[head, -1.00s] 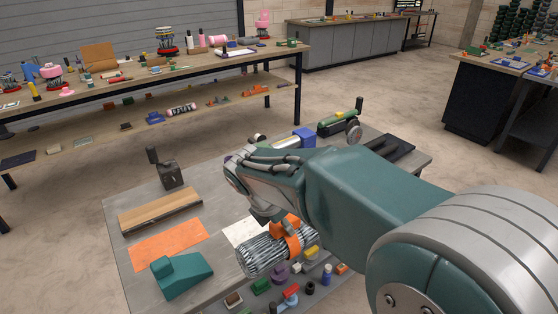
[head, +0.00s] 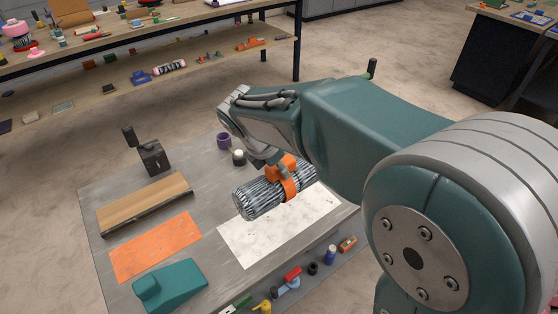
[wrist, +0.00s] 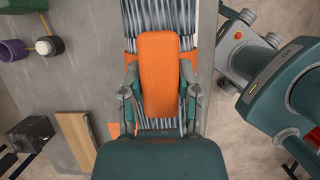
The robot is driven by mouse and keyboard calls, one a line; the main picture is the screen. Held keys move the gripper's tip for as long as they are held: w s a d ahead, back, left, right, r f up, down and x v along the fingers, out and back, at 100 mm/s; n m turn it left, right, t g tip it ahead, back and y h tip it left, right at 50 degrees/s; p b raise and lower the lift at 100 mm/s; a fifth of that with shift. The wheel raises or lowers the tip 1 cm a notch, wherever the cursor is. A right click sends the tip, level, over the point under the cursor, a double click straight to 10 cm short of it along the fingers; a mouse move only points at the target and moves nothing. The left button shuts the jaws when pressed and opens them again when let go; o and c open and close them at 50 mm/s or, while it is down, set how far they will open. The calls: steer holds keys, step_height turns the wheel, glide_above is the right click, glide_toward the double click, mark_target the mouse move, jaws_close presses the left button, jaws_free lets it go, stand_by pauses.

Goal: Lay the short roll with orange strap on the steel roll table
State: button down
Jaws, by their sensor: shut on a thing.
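The short roll (head: 247,200) is a bundle of grey wire mesh with an orange strap (head: 290,188) around it. My gripper (head: 280,168) is shut on the strap's orange grip block, and the roll hangs below it. In the wrist view the roll (wrist: 160,15) and the strap (wrist: 160,70) lie between the two fingers of my gripper (wrist: 160,95). The steel roll table (head: 208,185) is the low grey table in front. The roll shows over the table, beside and partly across a white sheet (head: 270,240). The head view does not settle its height above the surface.
On the table are an orange sheet (head: 155,247), a wooden block (head: 145,203), a dark clamp-like tool (head: 152,157), a teal wedge (head: 170,286) and a purple cup (head: 224,140). Small items line a lower front shelf. A long workbench (head: 200,42) stands behind, with bare floor between.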

mark_target(279, 182)
steer(key=shift+a, duration=0.1)
steer(key=shift+d+f, duration=0.35)
steer(key=shift+f, duration=0.1)
steer(key=f, duration=0.4)
steer(key=shift+a, duration=0.25)
steer(key=shift+d+f, duration=0.1)
steer(key=shift+f, duration=1.35)
steer(key=shift+f, duration=0.55)
steer(key=shift+c, duration=1.2)
jaws_free()
